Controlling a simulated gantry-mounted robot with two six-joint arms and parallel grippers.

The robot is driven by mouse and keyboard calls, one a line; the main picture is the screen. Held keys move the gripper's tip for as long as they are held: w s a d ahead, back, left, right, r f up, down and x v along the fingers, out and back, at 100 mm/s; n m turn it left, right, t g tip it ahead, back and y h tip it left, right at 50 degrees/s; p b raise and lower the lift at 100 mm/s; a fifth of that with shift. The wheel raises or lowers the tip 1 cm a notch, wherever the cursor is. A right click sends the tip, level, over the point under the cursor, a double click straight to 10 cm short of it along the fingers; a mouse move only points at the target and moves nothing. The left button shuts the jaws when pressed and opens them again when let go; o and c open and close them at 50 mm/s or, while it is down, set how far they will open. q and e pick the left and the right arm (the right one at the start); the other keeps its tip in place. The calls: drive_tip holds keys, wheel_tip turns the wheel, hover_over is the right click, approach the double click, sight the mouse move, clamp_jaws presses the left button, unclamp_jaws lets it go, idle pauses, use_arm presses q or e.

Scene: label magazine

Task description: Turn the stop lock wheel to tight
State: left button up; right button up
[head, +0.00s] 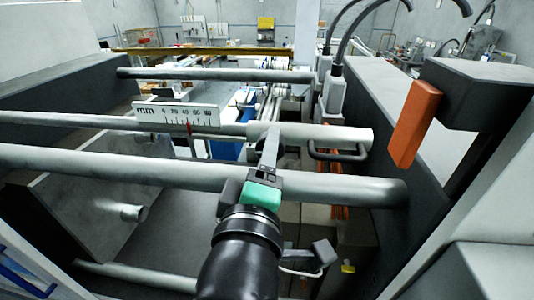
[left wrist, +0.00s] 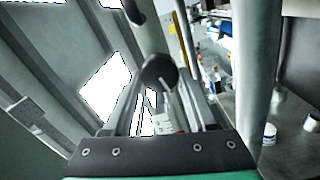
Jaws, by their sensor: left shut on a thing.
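The stop lock wheel shows in the left wrist view as a dark round knob (left wrist: 159,71) between the tips of my left gripper's fingers. In the head view the wheel is mostly hidden behind the fingers and the rod. The wheel's markings are not readable, so I cannot tell how tight it is. My right gripper is in neither view.
A white mm scale (head: 177,115) with a red pointer sits left of the gripper. Long grey rods (head: 120,162) cross the frame close to my left arm. An orange block (head: 414,122) hangs at the right, and a dark loop handle (head: 340,155) is near the rod's end.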

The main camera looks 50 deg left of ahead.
use_arm(q)
drive_tip(key=shift+r+m, duration=0.1)
drive_tip(key=shift+m, duration=4.2)
drive_tip(key=o, duration=1.4)
drive_tip(key=shift+c, duration=0.2)
drive_tip(key=b+v, duration=0.1)
drive_tip(key=v, duration=1)
drive_tip(key=shift+s+d+b, duration=0.2)
drive_tip(key=shift+d+b, duration=0.1)
drive_tip(key=shift+b, duration=0.05)
